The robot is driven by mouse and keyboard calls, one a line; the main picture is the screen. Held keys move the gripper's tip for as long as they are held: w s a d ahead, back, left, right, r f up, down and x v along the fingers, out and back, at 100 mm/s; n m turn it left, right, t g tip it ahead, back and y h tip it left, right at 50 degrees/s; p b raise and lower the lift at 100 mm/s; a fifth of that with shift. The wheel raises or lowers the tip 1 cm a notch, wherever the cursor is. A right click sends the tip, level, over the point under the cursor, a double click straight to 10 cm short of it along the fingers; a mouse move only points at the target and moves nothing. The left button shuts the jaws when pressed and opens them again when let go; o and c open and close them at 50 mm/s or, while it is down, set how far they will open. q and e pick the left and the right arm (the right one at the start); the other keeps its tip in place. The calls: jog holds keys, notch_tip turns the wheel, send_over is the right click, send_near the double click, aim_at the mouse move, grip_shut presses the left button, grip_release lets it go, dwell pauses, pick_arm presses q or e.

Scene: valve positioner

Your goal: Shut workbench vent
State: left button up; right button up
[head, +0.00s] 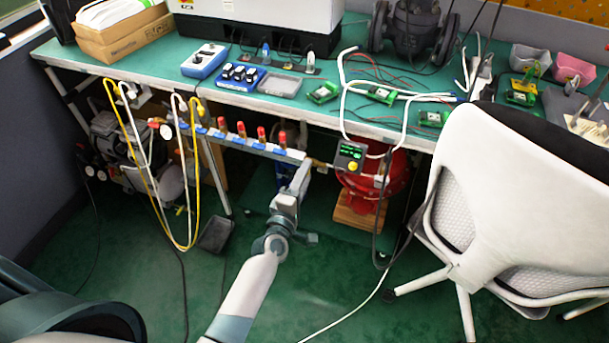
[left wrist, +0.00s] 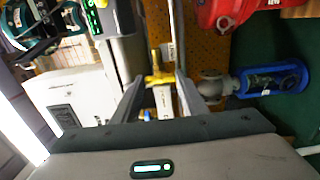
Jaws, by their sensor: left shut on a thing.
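A manifold bar (head: 232,139) with several red-topped, blue-based valves runs along the front of the workbench, just below its edge. My left gripper (head: 303,168) reaches up to the right end of this bar. In the left wrist view, my left gripper (left wrist: 160,78) has its two fingers on either side of a small yellow handle (left wrist: 158,77) and is shut on it. The handle sits on a pale fitting. In the head view the handle is hidden behind my gripper. I cannot tell which part of the views is the vent by any label.
The green workbench (head: 330,107) carries several circuit boards and cables. A digital positioner box (head: 349,156) and a red round actuator (head: 378,185) are right of my gripper. A white office chair (head: 510,190) stands at right. Yellow and white hoses (head: 146,170) hang at left.

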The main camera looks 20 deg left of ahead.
dwell(0.4)
pick_arm(q)
jog(key=o, duration=1)
jog(key=shift+a, duration=0.1)
jog(key=shift+o, duration=0.2)
jog(key=shift+s, duration=0.1)
jog(key=s+b, duration=0.1)
jog(key=s, duration=1.6)
jog(key=shift+a, duration=0.25)
pick_arm(e)
jog(key=r, duration=0.1)
jog(key=w+r, duration=0.1)
jog(key=r, duration=0.1)
jog(key=shift+w+a+r, duration=0.2)
jog(key=shift+a+r, duration=0.05)
jog(key=shift+r, duration=0.05)
pick_arm(q)
jog(key=shift+s, duration=0.1)
pick_arm(e)
jog(key=shift+s+f, duration=0.1)
jog(key=shift+f, duration=0.1)
